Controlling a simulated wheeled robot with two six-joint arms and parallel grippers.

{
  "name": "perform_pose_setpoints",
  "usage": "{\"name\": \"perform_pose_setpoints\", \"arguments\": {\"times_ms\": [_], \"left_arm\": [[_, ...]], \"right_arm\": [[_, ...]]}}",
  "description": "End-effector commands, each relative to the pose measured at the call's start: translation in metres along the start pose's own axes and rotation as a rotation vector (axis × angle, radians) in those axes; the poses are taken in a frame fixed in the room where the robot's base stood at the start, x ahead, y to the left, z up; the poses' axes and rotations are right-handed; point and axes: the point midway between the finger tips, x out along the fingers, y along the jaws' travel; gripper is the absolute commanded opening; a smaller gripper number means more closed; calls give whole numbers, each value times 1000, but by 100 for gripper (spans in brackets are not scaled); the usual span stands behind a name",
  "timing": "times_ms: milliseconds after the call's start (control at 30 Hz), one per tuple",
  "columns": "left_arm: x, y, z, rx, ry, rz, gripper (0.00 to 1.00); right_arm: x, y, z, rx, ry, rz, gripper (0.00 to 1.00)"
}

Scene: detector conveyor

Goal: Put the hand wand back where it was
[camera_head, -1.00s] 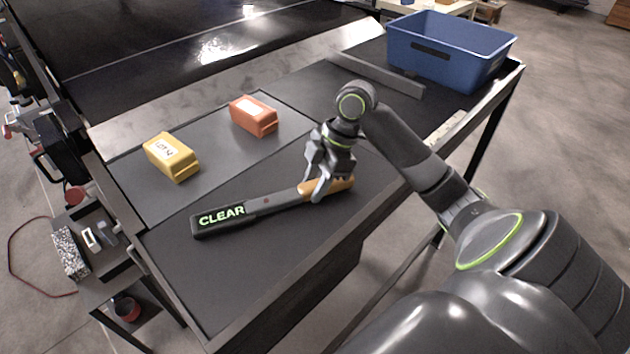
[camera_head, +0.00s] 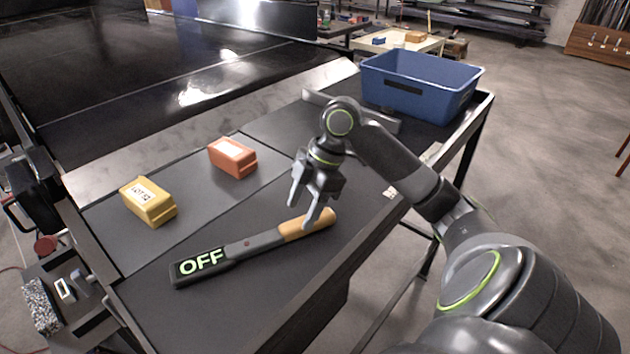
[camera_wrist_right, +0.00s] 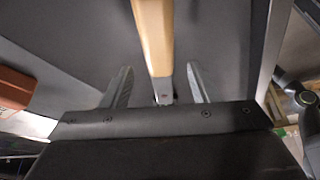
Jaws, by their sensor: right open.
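The hand wand (camera_head: 250,246) lies on the dark table top. Its flat black head reads "OFF" in green and points to the lower left. Its tan handle (camera_head: 318,223) points to the upper right. My right gripper (camera_head: 306,213) is open above the handle, with nothing between its fingers that I can see held. In the right wrist view the tan handle (camera_wrist_right: 155,35) runs between the two spread fingers (camera_wrist_right: 160,85), with a gap on each side. My left gripper is not in view.
A yellow box (camera_head: 148,201) and an orange box (camera_head: 233,157) stand on a grey mat beyond the wand. A blue bin (camera_head: 420,84) stands at the far right end of the table. A black conveyor (camera_head: 120,80) lies behind. The table's near right part is clear.

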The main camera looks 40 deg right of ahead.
Motion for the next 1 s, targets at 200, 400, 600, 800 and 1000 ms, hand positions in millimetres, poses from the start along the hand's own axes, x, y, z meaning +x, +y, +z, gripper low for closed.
{"name": "perform_pose_setpoints", "arguments": {"times_ms": [200,400,600,800,1000], "left_arm": [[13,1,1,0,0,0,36],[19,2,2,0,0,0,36],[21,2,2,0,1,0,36],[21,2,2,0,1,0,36],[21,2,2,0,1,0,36]], "right_arm": [[-37,1,1,1,-4,5,54],[-65,1,1,1,-1,3,54],[-78,0,0,0,1,0,54],[-79,0,0,0,1,-1,54],[-79,0,0,0,1,0,54]]}}
